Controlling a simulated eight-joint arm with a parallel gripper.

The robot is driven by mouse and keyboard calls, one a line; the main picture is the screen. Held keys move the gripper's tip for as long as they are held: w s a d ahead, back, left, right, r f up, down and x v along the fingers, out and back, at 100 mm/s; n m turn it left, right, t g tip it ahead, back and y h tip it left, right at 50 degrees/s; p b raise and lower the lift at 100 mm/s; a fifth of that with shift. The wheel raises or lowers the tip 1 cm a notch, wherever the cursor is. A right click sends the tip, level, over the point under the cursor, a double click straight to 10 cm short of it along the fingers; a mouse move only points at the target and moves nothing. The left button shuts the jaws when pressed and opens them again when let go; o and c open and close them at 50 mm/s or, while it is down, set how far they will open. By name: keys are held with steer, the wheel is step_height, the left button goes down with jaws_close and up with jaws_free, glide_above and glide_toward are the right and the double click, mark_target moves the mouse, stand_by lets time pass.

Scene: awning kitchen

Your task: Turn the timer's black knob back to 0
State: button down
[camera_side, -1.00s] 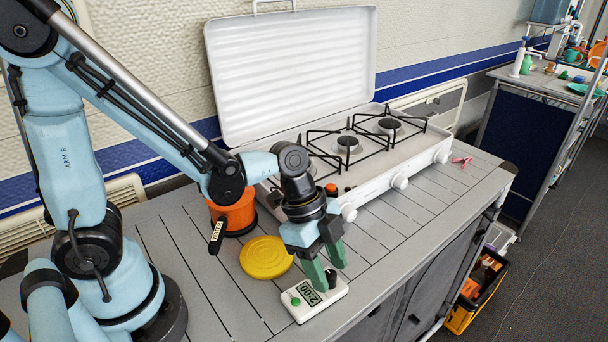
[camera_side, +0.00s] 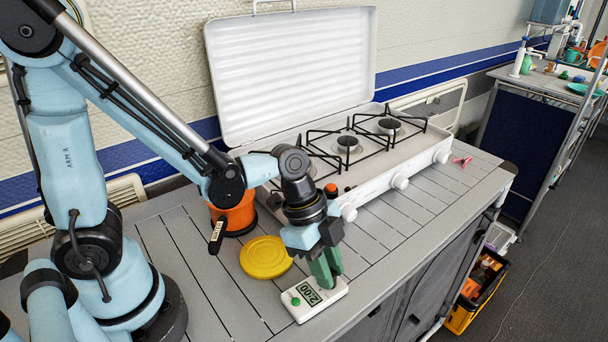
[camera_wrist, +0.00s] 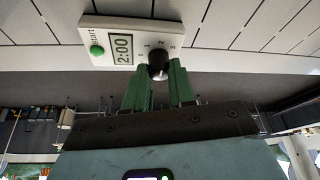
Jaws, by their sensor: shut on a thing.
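The timer (camera_side: 302,309) is a small white box lying on the grey slatted worktop, with a green start button (camera_side: 296,301) and a display (camera_side: 311,296) reading 2:00. In the wrist view the timer (camera_wrist: 101,24) also shows 2:00, with small printed numbers beside its round black knob (camera_wrist: 158,59). My gripper (camera_side: 329,284) points down at the knob end of the timer. In the wrist view its green fingers (camera_wrist: 159,73) stand on either side of the knob, shut on it. In the side view the fingers hide the knob.
A yellow round lid (camera_side: 266,257) lies left of the timer, with an orange container (camera_side: 236,215) behind it. A white gas stove (camera_side: 375,180) with its lid raised stands behind. The worktop's front edge (camera_side: 385,298) is close by. Free worktop lies to the right.

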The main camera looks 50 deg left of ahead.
steer(key=shift+n, duration=0.3)
steer(key=n+t, duration=0.1)
steer(key=n, duration=0.3)
steer(key=shift+s+d+t+y, duration=0.1)
steer(key=shift+s+t+y, duration=0.05)
steer(key=shift+t+y, duration=0.2)
steer(key=n, duration=0.2)
steer(key=n+t+y, duration=0.1)
steer(key=n, duration=0.1)
steer(key=shift+d+y, duration=0.1)
steer(key=shift+y, duration=0.15)
steer(key=n, duration=0.2)
steer(key=n+y, duration=0.1)
steer(key=n, duration=0.1)
steer(key=shift+d+n+t+y, duration=0.1)
steer(key=shift+n+t+y, duration=0.2)
steer(key=shift+n+t, duration=0.1)
steer(key=n, duration=0.2)
steer(key=n+y, duration=0.1)
steer(key=n, duration=0.1)
steer(key=shift+d+g+y, duration=0.1)
steer(key=shift+g+y, duration=0.15)
steer(key=shift+y, duration=0.05)
steer(key=shift+n, duration=0.3)
steer(key=c, duration=0.9)
jaws_free()
steer(key=shift+c, duration=0.2)
